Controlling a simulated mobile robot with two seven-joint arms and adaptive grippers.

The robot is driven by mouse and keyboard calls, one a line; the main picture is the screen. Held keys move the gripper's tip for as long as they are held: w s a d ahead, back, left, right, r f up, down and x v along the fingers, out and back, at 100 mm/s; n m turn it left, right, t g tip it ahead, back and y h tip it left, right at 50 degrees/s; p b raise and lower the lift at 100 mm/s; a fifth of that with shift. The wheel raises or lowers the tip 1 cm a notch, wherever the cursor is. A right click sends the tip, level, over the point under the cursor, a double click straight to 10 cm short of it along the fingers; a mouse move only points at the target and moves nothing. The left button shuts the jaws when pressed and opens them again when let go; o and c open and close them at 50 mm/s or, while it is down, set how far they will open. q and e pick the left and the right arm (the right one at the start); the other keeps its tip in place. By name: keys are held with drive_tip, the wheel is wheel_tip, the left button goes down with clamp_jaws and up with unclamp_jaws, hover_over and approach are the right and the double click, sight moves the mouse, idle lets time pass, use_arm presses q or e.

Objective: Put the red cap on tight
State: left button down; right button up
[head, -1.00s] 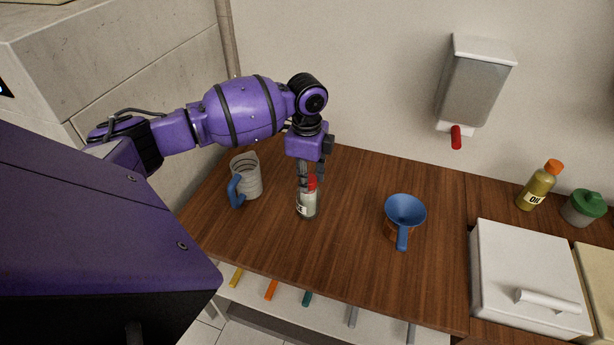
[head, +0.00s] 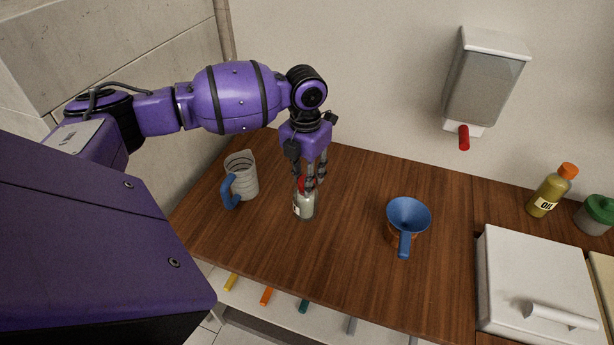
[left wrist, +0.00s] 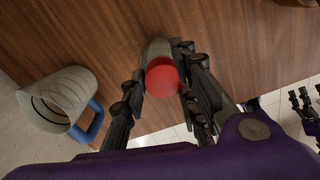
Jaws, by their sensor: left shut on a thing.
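The red cap (head: 301,184) sits at the top of a small clear jar (head: 303,208) with a pale label. The jar stands upright on the wooden counter. My left gripper (head: 309,186) points down from above, its fingers shut around the cap. In the left wrist view the round red cap (left wrist: 163,78) lies between the fingertips, with the grey jar (left wrist: 157,49) partly hidden behind it. I cannot tell how tightly the cap is seated. Black fingers at the right edge of the left wrist view look like my right gripper (left wrist: 302,103); their state is unclear.
A measuring jug (head: 243,177) with a blue handle stands left of the jar. A blue funnel (head: 408,214) is to the right, then a white lidded box (head: 535,265). An oil bottle (head: 549,193) and a green-lidded jar (head: 597,214) stand behind. Counter between jar and funnel is clear.

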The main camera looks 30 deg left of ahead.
use_arm(q)
drive_tip(key=shift+r+m, duration=0.15)
drive_tip(key=shift+m, duration=0.65)
drive_tip(key=shift+m+p, duration=0.3)
drive_tip(key=shift+m, duration=0.4)
drive_tip(key=shift+w+f, duration=0.1)
drive_tip(key=shift+f, duration=0.1)
drive_tip(key=c, duration=1.3)
unclamp_jaws()
drive_tip(key=shift+d, duration=0.1)
use_arm(e)
drive_tip(key=shift+s+d, duration=0.2)
drive_tip(key=shift+s, duration=0.25)
drive_tip(key=shift+w+a+r, duration=0.1)
drive_tip(key=shift+w+r, duration=0.05)
drive_tip(key=shift+w, duration=0.05)
